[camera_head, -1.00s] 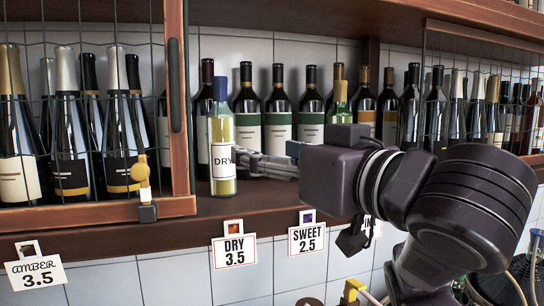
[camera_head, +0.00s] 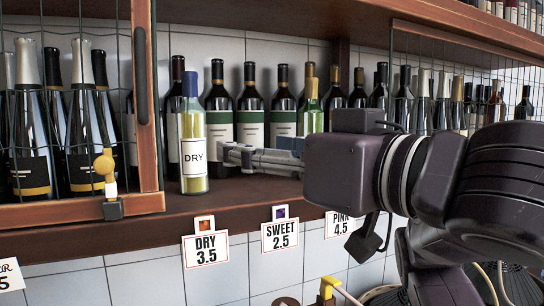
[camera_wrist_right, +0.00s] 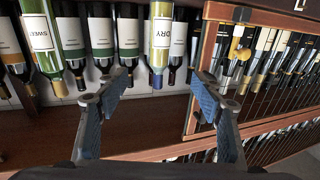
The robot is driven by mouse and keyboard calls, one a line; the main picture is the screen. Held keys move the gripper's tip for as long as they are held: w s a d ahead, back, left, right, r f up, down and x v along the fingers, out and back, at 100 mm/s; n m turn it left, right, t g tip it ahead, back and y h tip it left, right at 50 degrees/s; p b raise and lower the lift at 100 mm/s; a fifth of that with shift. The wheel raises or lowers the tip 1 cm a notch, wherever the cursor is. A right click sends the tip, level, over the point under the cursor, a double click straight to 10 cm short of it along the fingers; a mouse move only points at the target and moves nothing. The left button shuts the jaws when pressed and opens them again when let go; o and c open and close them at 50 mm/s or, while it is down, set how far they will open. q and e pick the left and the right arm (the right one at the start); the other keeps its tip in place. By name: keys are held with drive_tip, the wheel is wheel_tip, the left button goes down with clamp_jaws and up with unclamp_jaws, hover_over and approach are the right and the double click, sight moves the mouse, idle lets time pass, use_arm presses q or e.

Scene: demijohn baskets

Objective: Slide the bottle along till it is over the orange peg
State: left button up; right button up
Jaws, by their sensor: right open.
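A bottle of pale yellow-green wine with a blue cap and a white DRY label (camera_head: 193,150) stands upright near the shelf's front edge. The wrist view also shows it (camera_wrist_right: 160,35), rolled over. An orange peg (camera_head: 205,223) sits on the shelf front above the DRY 3.5 card, slightly right of the bottle's middle. A purple peg (camera_head: 280,212) is above the SWEET card. My right gripper (camera_head: 228,154) is open just right of the DRY bottle; in the wrist view the bottle lies between the fingertips (camera_wrist_right: 163,80). My left gripper is not in view.
A green bottle with a yellow cap (camera_head: 312,110) stands to the right, partly hidden by my gripper. Dark bottles (camera_head: 250,105) line the back. A wooden-framed wire cage (camera_head: 146,100) with a yellow-knobbed latch (camera_head: 105,165) stands close on the left.

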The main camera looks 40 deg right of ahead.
drive_tip(key=shift+s, duration=1)
